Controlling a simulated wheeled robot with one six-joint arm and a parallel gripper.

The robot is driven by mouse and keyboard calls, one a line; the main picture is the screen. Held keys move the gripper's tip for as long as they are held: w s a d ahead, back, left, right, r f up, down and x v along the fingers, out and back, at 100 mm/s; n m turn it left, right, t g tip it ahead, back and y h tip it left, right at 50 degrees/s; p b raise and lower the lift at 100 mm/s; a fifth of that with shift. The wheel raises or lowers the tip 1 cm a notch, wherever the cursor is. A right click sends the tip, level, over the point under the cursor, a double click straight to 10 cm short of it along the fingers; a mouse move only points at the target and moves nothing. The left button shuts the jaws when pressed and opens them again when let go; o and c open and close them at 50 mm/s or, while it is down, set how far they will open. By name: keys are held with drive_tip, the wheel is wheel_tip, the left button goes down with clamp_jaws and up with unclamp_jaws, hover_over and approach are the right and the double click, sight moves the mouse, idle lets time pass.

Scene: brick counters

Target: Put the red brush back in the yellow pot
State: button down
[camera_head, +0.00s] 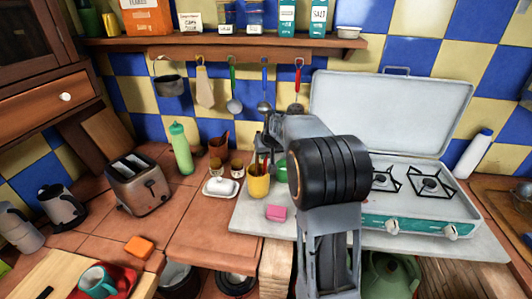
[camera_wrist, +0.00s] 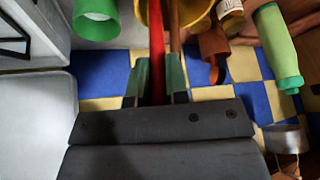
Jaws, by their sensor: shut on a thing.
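My gripper (camera_wrist: 158,78) is shut on the red brush (camera_wrist: 157,40), whose red handle lies between the green-lined fingers. The brush runs toward the pot, beside a brown handle (camera_wrist: 175,22). Its far end is out of frame, so I cannot tell whether it is inside the pot. In the head view my arm largely hides the gripper and brush.
A green cup (camera_head: 281,168) stands right of the pot, beside the open stove (camera_head: 425,205). A pink block (camera_head: 276,212) lies in front. A white butter dish (camera_head: 220,187), amber glasses and a green bottle (camera_head: 181,150) are left. Utensils hang behind, including a red-handled one (camera_head: 298,80).

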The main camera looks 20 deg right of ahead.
drive_tip(key=c, duration=1)
unclamp_jaws()
drive_tip(key=shift+c, duration=0.2)
drive_tip(key=b+v, duration=0.1)
drive_tip(key=v, duration=1.3)
drive_tip(key=shift+w, duration=0.15)
drive_tip(key=s+a+f+n, duration=0.1)
drive_tip(key=s+a+f, duration=0.5)
drive_tip(key=s, duration=0.5)
drive_tip(key=s+a+f+n+g, duration=0.1)
drive_tip(key=s+a+f, duration=0.5)
drive_tip(key=s, duration=0.5)
drive_tip(key=shift+a+f+g, duration=0.2)
drive_tip(key=shift+a+g, duration=0.1)
drive_tip(key=shift+a, duration=0.2)
